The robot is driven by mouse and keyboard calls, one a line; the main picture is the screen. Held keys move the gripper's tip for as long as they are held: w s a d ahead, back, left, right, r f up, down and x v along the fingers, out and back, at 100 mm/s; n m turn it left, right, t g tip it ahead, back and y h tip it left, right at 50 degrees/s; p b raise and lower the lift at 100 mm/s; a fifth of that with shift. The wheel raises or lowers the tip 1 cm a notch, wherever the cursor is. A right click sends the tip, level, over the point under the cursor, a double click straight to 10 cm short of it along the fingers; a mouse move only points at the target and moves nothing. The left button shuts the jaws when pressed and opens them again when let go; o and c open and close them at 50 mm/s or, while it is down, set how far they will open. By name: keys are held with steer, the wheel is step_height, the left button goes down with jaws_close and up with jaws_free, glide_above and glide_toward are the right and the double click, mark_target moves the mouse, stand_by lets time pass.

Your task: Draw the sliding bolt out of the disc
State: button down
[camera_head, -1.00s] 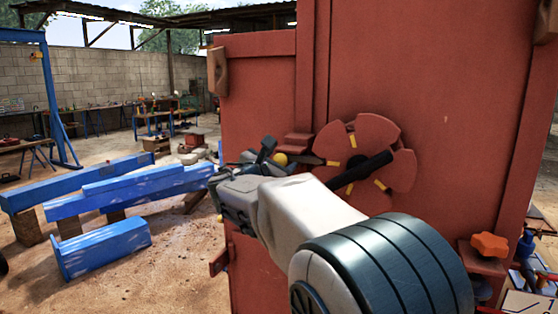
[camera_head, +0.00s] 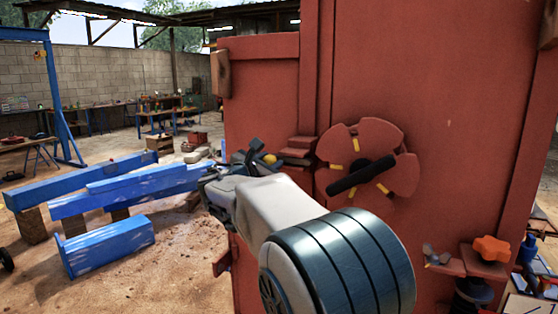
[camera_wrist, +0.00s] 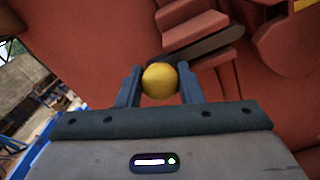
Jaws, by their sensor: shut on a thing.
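The red disc (camera_head: 401,172), with yellow marks and a black bar handle (camera_head: 360,177), is on the red machine's front. My gripper (camera_head: 261,156) is left of it, shut on the bolt's yellow ball knob (camera_head: 269,159). In the wrist view the knob (camera_wrist: 160,80) sits between my two fingers (camera_wrist: 160,72). The dark bolt rod (camera_wrist: 207,45) runs from behind the knob toward the upper right, along red guide blocks (camera_wrist: 190,28). Its end appears apart from the disc (camera_wrist: 278,45) there. In the head view the rod is mostly hidden by the guide blocks (camera_head: 297,152).
An orange knob (camera_head: 491,248) and small metal parts are on a ledge at lower right.

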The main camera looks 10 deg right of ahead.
steer(key=shift+a+r, duration=0.1)
steer(key=shift+a, duration=0.15)
steer(key=c, duration=1.1)
jaws_free()
steer(key=shift+w, duration=0.1)
steer(key=shift+o, duration=0.5)
steer(key=shift+a, duration=0.2)
steer(key=shift+d, duration=0.15)
steer(key=b+v, duration=0.1)
steer(key=v, duration=1.3)
steer(key=shift+w, duration=0.1)
